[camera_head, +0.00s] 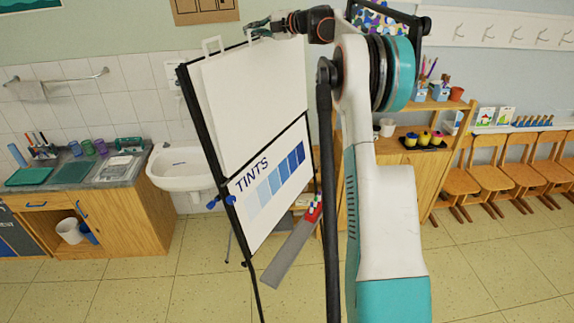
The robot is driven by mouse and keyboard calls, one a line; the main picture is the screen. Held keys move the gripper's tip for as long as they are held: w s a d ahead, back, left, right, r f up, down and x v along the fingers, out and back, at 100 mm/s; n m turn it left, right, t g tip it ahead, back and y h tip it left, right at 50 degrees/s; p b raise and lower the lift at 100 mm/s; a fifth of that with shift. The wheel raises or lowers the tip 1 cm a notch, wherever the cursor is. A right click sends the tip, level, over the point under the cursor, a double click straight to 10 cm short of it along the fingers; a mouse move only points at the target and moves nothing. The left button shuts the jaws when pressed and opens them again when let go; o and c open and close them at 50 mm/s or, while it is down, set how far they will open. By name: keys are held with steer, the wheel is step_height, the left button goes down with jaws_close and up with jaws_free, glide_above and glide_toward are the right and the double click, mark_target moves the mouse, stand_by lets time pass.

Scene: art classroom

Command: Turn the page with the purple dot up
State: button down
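A flip chart on a black easel (182,75) stands at the centre left. A blank white page (265,100) covers its upper part. Below it shows a lower sheet (268,222) with the word TINTS and a row of blue squares from pale to dark. I see no purple dot on the visible faces. My gripper (256,29) is at the top edge of the chart, close to a white loop-shaped tab. It is small and dark, so I cannot tell whether its fingers are apart or touch the page.
A white sink (184,167) and a counter with cups are at the left behind the easel. Wooden chairs (494,183) line the right wall, beside a shelf (398,165) with paint pots. A grey easel tray (290,254) sticks out low in front. Floor is free at the lower right.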

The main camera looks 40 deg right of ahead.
steer(key=shift+r+p+x, duration=0.1)
steer(key=shift+p+x, duration=0.25)
steer(key=shift+x, duration=0.7)
steer(key=shift+r+p+x, duration=0.15)
steer(key=shift+p+x, duration=0.2)
steer(key=shift+x, duration=0.75)
steer(key=shift+w, duration=0.1)
steer(key=c, duration=1.8)
jaws_free()
steer(key=shift+o, duration=0.4)
steer(key=shift+a, duration=0.1)
steer(key=shift+w+f, duration=0.2)
steer(key=shift+w, duration=0.1)
steer(key=shift+s, duration=0.2)
steer(key=shift+s+r, duration=0.1)
steer(key=b+v, duration=0.2)
steer(key=v, duration=0.9)
steer(key=shift+s, duration=0.35)
steer(key=shift+r, duration=0.1)
